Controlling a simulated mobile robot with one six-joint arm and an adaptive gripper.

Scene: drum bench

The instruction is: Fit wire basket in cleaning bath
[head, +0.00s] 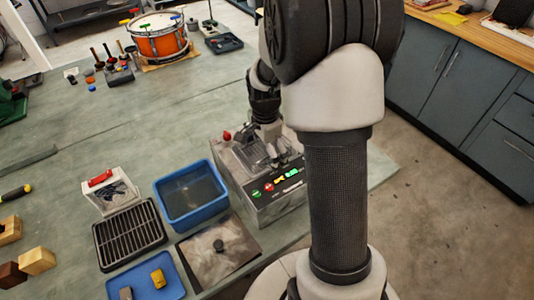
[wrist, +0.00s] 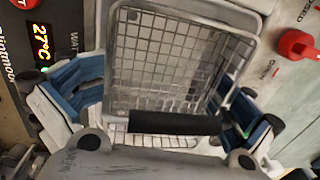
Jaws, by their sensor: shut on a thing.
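The wire basket (wrist: 178,62), a silver mesh box with a black handle bar (wrist: 174,122), fills the middle of the wrist view. My gripper (wrist: 165,108) has its blue-padded fingers at either end of the handle and is shut on the basket. In the head view my gripper (head: 266,128) is over the cleaning bath (head: 274,207), a grey steel box with lit coloured buttons on its front. The basket is at the bath's top opening. I cannot tell how deep it sits or whether it touches the rim; my arm hides part of the bath.
A red knob (head: 227,136) stands on the bath's back left corner. Left of the bath are a blue tub (head: 187,220), a black rack (head: 97,240), a white holder with a red handle (head: 100,179), a flat metal lid (head: 205,262) and a blue tray (head: 177,289).

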